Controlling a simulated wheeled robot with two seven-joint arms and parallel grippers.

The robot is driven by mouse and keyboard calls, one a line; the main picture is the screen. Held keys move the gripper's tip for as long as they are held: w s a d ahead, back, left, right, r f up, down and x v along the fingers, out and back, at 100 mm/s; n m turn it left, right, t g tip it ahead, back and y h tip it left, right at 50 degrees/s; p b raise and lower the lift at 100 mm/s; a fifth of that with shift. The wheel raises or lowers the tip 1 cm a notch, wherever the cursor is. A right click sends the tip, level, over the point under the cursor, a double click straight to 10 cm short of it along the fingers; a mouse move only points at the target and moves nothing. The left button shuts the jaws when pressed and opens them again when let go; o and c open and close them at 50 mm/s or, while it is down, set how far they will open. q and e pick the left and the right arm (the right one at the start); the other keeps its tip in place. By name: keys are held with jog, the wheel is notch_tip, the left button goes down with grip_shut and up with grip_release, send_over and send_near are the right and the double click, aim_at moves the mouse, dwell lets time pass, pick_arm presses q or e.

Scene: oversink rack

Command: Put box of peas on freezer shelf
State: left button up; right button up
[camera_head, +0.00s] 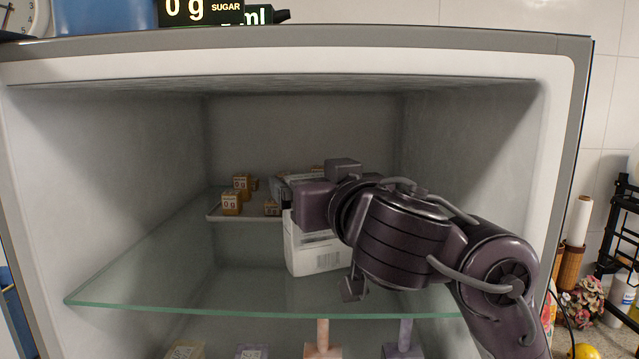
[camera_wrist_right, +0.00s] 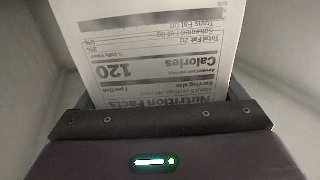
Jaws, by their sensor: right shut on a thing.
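A white box with a barcode (camera_head: 318,259), which I take to be the box of peas, is inside the freezer, partly hidden behind my right arm. It is at or just above the glass shelf (camera_head: 180,290); I cannot tell if it touches. My right gripper (camera_head: 330,215) reaches in from the right and is shut on the box. In the right wrist view the box's nutrition label (camera_wrist_right: 150,60) shows upside down between the jaws of the gripper (camera_wrist_right: 155,112). My left gripper is not in view.
A small tray (camera_head: 235,217) with several little brown boxes (camera_head: 231,203) stands at the back of the freezer. More items (camera_head: 322,340) stand below the glass shelf. The left part of the shelf is clear. The freezer's right wall edge (camera_head: 556,150) is close to my arm.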

jog(key=o, duration=0.9)
jog(key=shift+w+f, duration=0.2)
jog(key=shift+w, duration=0.05)
pick_arm(q)
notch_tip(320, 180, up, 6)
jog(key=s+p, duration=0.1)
jog(key=p, duration=0.5)
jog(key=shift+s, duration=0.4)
pick_arm(e)
jog(key=v, duration=1.2)
jog(key=shift+s+d+r, duration=0.1)
jog(key=shift+d+r, duration=0.05)
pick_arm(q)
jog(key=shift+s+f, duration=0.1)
